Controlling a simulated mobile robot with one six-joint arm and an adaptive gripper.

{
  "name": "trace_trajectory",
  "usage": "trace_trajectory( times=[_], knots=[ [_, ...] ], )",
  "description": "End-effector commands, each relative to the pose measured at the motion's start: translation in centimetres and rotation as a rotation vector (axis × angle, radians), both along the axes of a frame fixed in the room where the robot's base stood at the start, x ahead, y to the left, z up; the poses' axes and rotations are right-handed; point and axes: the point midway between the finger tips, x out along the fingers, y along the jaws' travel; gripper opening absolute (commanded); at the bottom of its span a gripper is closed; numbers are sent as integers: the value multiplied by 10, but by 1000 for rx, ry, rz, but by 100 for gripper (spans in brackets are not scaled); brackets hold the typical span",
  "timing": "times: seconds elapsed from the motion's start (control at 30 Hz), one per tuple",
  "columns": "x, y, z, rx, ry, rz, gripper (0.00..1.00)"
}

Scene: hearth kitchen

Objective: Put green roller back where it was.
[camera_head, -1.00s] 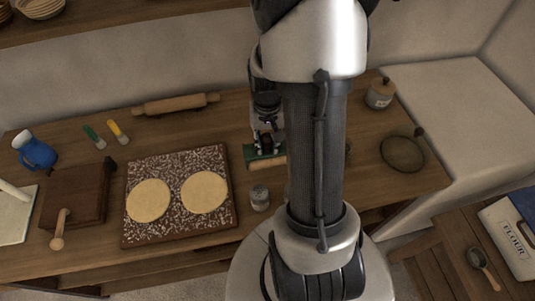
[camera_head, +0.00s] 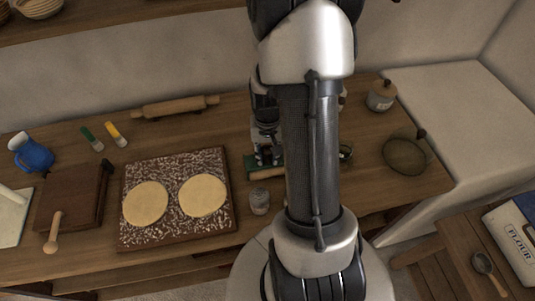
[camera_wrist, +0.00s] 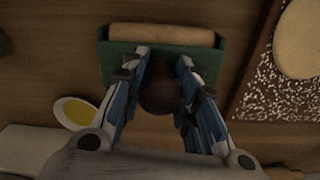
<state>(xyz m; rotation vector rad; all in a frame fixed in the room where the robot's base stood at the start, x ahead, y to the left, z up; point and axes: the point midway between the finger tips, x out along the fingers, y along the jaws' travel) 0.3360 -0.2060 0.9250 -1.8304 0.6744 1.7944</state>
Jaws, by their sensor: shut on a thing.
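The green roller (camera_head: 267,164) has a green body with a tan wooden cylinder along one side. In the wrist view the green roller (camera_wrist: 118,68) lies across the top, with a dark round knob (camera_wrist: 158,97) between my fingers. My gripper (camera_wrist: 162,75) is shut on the knob. My gripper (camera_head: 267,156) also shows in the head view, partly hidden by my arm. I cannot tell whether the roller touches the table.
A floured board (camera_head: 160,228) with two dough rounds lies left. A rolling pin (camera_head: 176,107) and two brushes lie behind it. A bowl with yellow contents (camera_wrist: 78,112) is close beside the roller. A dark round dish (camera_head: 405,156) and lidded pot (camera_head: 381,97) stand right.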

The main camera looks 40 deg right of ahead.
Motion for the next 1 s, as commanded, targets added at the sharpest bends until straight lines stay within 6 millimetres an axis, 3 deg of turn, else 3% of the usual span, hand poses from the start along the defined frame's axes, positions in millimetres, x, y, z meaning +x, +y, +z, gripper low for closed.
trace_trajectory(
  times=[0.03, 0.2, 0.23, 0.5, 1.0],
  knots=[
    [-4, 3, -8, 7, 11, 0, 0],
    [-6, 4, -12, 11, 16, 0, 0],
    [-7, 4, -12, 11, 16, 0, 29],
    [-7, 5, -13, 11, 18, 0, 47],
    [-5, 3, -10, 9, 13, 0, 48]
  ],
)
